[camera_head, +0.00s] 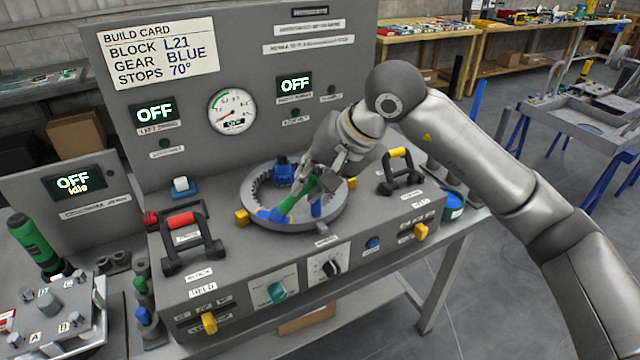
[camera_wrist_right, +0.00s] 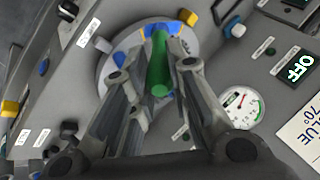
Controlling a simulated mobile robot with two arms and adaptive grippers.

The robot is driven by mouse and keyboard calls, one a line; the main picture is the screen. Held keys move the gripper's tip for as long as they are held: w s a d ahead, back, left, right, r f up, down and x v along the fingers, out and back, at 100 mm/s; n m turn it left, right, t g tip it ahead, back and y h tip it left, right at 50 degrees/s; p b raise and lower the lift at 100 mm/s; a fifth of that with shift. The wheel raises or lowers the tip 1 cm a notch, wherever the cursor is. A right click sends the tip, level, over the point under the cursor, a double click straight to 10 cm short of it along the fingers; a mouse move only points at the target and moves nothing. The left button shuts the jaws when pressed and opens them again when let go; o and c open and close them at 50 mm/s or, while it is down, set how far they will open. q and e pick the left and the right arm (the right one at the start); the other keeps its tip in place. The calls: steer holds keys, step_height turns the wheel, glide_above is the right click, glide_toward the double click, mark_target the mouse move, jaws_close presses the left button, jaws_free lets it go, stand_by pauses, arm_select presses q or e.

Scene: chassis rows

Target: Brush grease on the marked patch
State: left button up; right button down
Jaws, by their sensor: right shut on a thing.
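My right gripper (camera_head: 322,178) is shut on a green-handled brush (camera_head: 302,192) above the round ring fixture (camera_head: 338,208) on the console. The brush is tilted, with its lower end near a blue patch (camera_head: 270,215) at the ring's front left; I cannot tell whether they touch. The green handle (camera_wrist_right: 159,65) also shows between the fingers (camera_wrist_right: 155,80) in the right wrist view. Blue parts stand inside the ring, one at the back (camera_head: 283,172) and one at the front (camera_head: 318,207). My left gripper is not in view.
Yellow clamps (camera_head: 241,217) sit around the ring. A red-topped handle (camera_head: 181,222) stands to the left and a yellow-topped handle (camera_head: 399,155) to the right. A round tub with blue content (camera_head: 453,204) is at the right edge. The gauge panel (camera_head: 232,111) rises behind.

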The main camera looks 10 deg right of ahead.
steer(key=shift+w+a, duration=0.2)
steer(key=shift+a, duration=0.1)
steer(key=shift+r+p, duration=1.3)
steer(key=shift+r, duration=1.7)
steer(key=shift+r+p, duration=0.7)
steer(key=shift+r, duration=0.85)
steer(key=shift+d, duration=0.1)
